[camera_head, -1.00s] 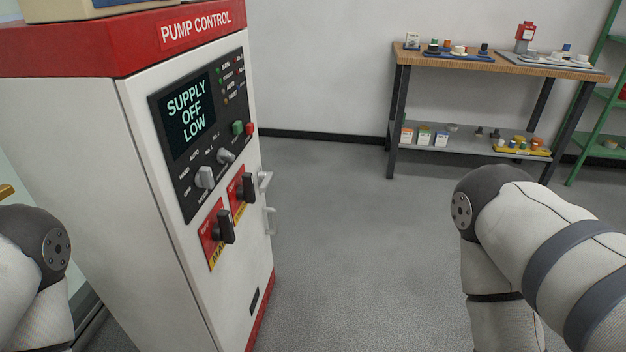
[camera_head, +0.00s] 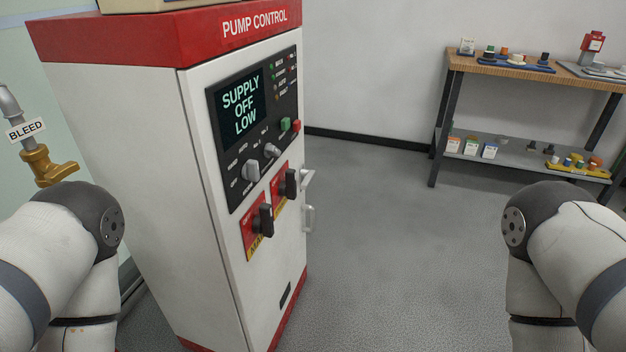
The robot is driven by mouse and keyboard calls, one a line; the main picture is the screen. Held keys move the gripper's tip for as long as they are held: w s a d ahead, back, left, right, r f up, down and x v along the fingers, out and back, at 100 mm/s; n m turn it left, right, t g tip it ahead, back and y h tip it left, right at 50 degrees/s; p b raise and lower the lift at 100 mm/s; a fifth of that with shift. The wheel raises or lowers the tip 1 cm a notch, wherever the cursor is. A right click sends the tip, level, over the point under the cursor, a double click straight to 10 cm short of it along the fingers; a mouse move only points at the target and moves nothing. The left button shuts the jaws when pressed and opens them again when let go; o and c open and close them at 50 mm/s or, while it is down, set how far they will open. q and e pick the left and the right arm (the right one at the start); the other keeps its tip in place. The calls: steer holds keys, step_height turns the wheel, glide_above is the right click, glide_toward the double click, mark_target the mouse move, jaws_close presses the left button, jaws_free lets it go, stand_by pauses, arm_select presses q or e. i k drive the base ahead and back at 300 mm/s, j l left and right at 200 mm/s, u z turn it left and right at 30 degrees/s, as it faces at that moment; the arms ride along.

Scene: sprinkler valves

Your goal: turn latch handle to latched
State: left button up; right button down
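The pump control cabinet (camera_head: 205,200) stands left of centre, white with a red top band. On the far edge of its front there is a light handle (camera_head: 307,180) with a second light piece (camera_head: 309,218) just below it. I cannot tell which is the latch handle or how it is set. Two black rotary handles on red plates, a nearer one (camera_head: 264,220) and a farther one (camera_head: 290,184), sit on the front. My arms show at both lower sides, apart from the cabinet. Both grippers are out of view.
The cabinet's screen (camera_head: 242,107) reads SUPPLY OFF LOW. A brass tap (camera_head: 47,167) under a BLEED label is at the left. A wooden-topped workbench (camera_head: 535,72) with small parts stands at the back right. Grey floor (camera_head: 400,260) is open between cabinet and bench.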

mark_target(309, 175)
steer(key=i+l+z, duration=0.15)
steer(key=z, duration=0.25)
steer(key=i+z, duration=0.6)
steer(key=z, duration=0.15)
steer(key=i+j+z, duration=0.1)
steer(key=i+z, duration=0.25)
steer(key=k, duration=0.1)
